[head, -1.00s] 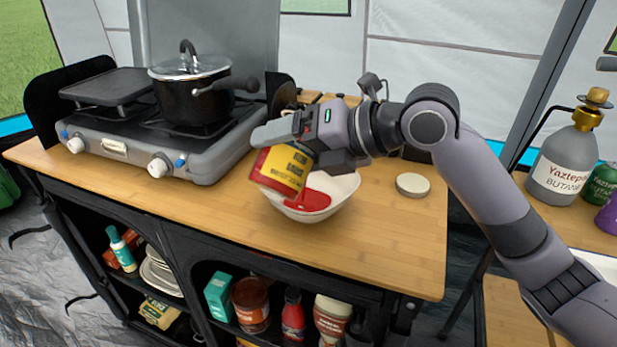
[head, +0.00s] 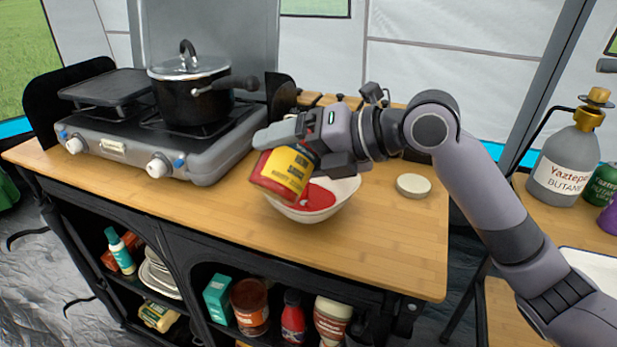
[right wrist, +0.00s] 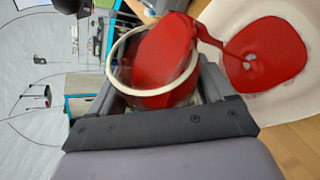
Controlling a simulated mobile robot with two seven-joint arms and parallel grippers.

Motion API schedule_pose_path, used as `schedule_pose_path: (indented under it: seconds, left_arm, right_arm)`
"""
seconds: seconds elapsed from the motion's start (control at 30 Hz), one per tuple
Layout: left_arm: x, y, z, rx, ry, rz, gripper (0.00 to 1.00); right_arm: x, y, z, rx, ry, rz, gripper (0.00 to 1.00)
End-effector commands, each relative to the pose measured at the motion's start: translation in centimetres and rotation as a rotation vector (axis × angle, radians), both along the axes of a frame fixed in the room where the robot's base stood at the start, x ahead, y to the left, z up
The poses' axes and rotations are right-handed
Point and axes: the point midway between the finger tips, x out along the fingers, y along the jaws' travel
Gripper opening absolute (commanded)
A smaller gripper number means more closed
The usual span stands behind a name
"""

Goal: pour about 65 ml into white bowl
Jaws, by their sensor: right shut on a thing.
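A jar (head: 285,172) with a yellow and red label is tilted over the white bowl (head: 345,192) on the wooden counter. My right gripper (head: 303,150) is shut on the jar and holds it above the bowl. In the right wrist view, red sauce (right wrist: 165,60) fills much of the jar behind its pale round rim (right wrist: 118,48). A red strand runs from the jar mouth to a red pool (right wrist: 268,62) in the bowl. The pool (head: 318,200) also shows in the head view; the jar hides part of the bowl. My left gripper is not in view.
A round pale lid (head: 413,185) lies right of the bowl. A gas stove (head: 120,150) with a black pot (head: 195,98) stands at the left. The counter's front right part is clear. A butane bottle (head: 562,165) stands at the far right.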

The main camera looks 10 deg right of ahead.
Motion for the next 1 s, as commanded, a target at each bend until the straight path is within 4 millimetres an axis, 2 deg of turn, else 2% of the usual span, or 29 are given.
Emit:
schedule_pose_path:
  seconds: [1.0]
  left_arm:
    - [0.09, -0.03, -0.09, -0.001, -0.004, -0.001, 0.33]
  right_arm:
    - [-0.03, 0.04, -0.14, 0.058, 0.053, 0.001, 0.23]
